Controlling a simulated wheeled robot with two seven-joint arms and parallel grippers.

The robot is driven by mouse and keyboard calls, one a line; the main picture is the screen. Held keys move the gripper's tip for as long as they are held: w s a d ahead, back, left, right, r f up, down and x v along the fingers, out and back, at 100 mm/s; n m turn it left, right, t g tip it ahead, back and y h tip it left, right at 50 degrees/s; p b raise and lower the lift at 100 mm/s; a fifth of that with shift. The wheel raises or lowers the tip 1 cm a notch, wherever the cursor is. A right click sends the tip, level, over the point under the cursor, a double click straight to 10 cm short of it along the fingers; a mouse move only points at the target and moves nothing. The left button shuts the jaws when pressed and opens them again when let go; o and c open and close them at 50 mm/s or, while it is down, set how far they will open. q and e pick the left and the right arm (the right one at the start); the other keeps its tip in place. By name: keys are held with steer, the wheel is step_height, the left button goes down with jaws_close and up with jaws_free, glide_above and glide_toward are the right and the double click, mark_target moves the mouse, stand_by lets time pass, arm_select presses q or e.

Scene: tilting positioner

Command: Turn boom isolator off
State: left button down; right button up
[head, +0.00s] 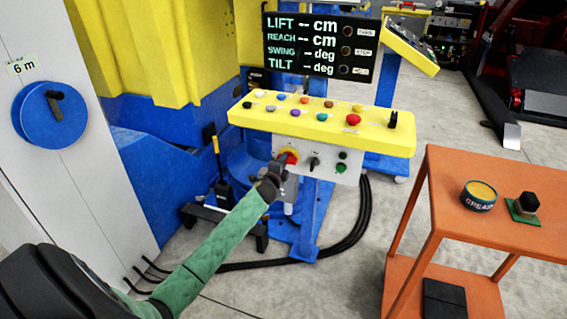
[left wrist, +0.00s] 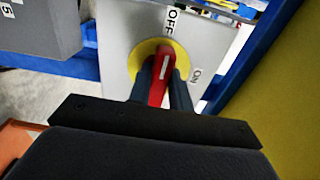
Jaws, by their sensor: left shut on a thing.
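The boom isolator is a red handle on a yellow disc (head: 291,153) at the lower left of the grey panel face under the yellow console. In the left wrist view the red handle (left wrist: 160,82) stands before the yellow disc (left wrist: 146,49), with OFF printed above and ON to the right. The handle's long axis and white stripe point up toward OFF. My left gripper (head: 280,166) is at the isolator, its two dark fingers (left wrist: 161,88) shut on the red handle from both sides. The far end of the handle is partly hidden by the gripper. My right gripper is out of view.
The yellow console (head: 335,125) carries several coloured buttons and a red mushroom button. Beside the isolator are a black selector (head: 314,162) and green buttons. The display (head: 318,45) shows dashes. An orange cart (head: 480,222) stands right; black cables run along the floor.

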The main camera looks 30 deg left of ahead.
arm_select(q)
steer(key=shift+f, duration=0.1)
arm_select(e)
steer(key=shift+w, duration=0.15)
arm_select(q)
steer(key=c, duration=1.3)
jaws_free()
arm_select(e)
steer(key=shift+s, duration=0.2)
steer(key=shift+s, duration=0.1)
arm_select(q)
steer(key=b+v, duration=0.1)
steer(key=v, duration=0.7)
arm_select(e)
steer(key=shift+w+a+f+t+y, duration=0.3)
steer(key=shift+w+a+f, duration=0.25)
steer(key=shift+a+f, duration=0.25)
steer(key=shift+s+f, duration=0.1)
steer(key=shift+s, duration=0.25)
